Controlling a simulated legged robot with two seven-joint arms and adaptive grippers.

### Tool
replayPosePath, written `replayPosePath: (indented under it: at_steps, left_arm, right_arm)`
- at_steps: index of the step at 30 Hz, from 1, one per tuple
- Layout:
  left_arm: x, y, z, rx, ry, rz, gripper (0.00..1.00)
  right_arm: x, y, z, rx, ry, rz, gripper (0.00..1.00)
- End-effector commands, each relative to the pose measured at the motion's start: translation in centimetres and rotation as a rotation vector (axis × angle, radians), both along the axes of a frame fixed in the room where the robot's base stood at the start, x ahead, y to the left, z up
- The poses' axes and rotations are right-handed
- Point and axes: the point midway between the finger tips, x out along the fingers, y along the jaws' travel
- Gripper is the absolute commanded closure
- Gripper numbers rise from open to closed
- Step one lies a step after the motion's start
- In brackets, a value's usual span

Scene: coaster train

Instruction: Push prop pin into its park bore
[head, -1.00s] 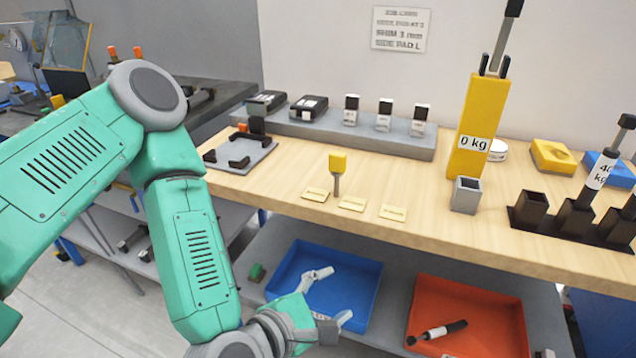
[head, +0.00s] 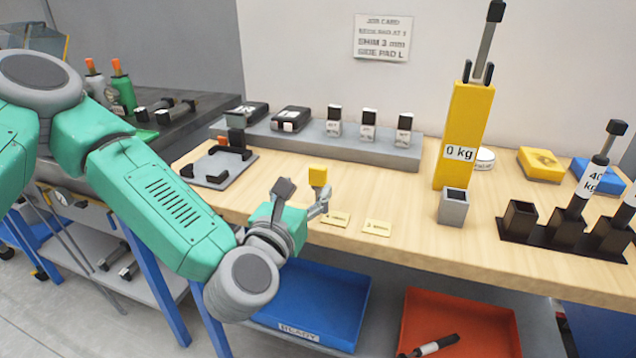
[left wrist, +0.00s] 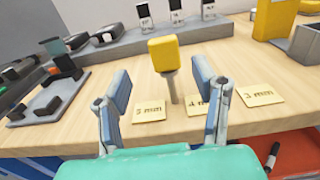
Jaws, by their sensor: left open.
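The yellow-headed pin (head: 318,176) stands upright near the front edge of the wooden bench, and I take it to be the prop pin. In the left wrist view its yellow block head (left wrist: 164,54) sits on a grey shank, with the lower end at the bench top. My left gripper (head: 302,195) is open at the bench's front edge. In the left wrist view its two fingers (left wrist: 162,92) are apart, with the pin showing between them and beyond. I see no contact. The bore itself is hidden or cannot be made out. My right gripper is not in view.
Flat mm tags (left wrist: 149,107) lie beside the pin. A black fixture on a grey plate (head: 213,172) is to the left. A yellow 0 kg column (head: 460,120) and grey cup (head: 453,207) stand to the right. Blue (head: 318,305) and red (head: 480,308) bins are below.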

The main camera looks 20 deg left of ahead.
Motion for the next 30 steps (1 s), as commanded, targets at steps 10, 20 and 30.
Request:
replayPosePath:
  at_steps: [10, 20, 30]
  left_arm:
    - [3.9, -0.7, 0.4, 0.002, -0.002, 0.0, 0.47]
    - [5.5, -0.7, 0.3, 0.001, 0.001, -0.001, 0.47]
    - [5.4, -0.7, 0.3, 0.001, 0.001, -0.001, 1.0]
  right_arm:
    - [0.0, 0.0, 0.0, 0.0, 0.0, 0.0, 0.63]
    - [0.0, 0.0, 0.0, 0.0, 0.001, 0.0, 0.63]
    - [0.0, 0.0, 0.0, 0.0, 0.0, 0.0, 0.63]
